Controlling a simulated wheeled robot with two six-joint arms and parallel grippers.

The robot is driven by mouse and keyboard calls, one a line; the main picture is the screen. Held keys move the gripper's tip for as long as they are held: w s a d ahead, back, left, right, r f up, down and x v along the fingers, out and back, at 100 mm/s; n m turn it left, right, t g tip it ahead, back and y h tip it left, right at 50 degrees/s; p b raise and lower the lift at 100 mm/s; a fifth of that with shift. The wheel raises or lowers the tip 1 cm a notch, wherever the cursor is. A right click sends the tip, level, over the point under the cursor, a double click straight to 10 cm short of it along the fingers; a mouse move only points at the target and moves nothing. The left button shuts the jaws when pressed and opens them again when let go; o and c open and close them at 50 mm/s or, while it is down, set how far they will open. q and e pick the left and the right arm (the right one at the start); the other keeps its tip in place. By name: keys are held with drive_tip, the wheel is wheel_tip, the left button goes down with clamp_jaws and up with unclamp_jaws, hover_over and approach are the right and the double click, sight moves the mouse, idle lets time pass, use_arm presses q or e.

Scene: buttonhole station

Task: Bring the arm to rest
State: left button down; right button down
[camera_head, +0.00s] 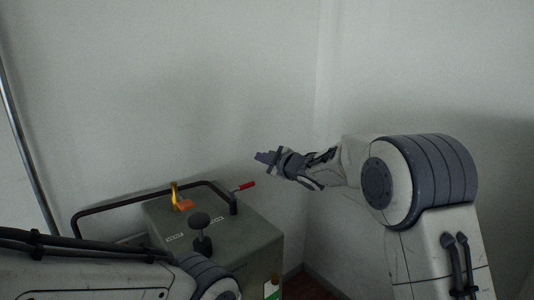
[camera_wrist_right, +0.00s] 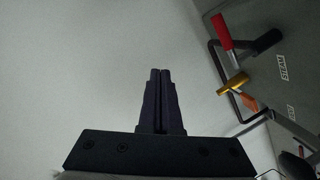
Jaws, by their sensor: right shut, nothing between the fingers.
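My right gripper (camera_head: 262,157) is raised in the air to the right of and above the grey-green station box (camera_head: 255,241) in the head view. In the right wrist view its two dark fingers (camera_wrist_right: 160,75) are together with nothing between them, in front of plain wall. My left arm crosses the lower left of the head view, and its gripper is out of the picture.
The box carries a red-tipped lever (camera_head: 245,186), a yellow and orange part (camera_head: 181,203), a black knob (camera_head: 199,220) and a black bar (camera_head: 125,203). The red lever (camera_wrist_right: 222,32) also shows in the right wrist view. Pale walls stand behind.

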drive_tip(key=s+d+f+m+g+h+p, duration=0.1)
drive_tip(key=s+d+f+m+g+h, duration=0.1)
drive_tip(key=s, duration=1.4)
drive_tip(key=s+d+f+m+g+h+p, duration=0.1)
drive_tip(key=s+f+g, duration=0.5)
drive_tip(key=s, duration=1.1)
drive_tip(key=s+d+f+m+g+h+p, duration=0.1)
drive_tip(key=s+d+f+m+g+h, duration=0.2)
drive_tip(key=s, duration=1.4)
wheel_tip(320, 180, down, 2)
drive_tip(key=m+g+h, duration=0.1)
drive_tip(key=m+g, duration=0.1)
drive_tip(key=m, duration=0.1)
drive_tip(key=shift+m+h, duration=0.3)
drive_tip(key=shift+h, duration=0.1)
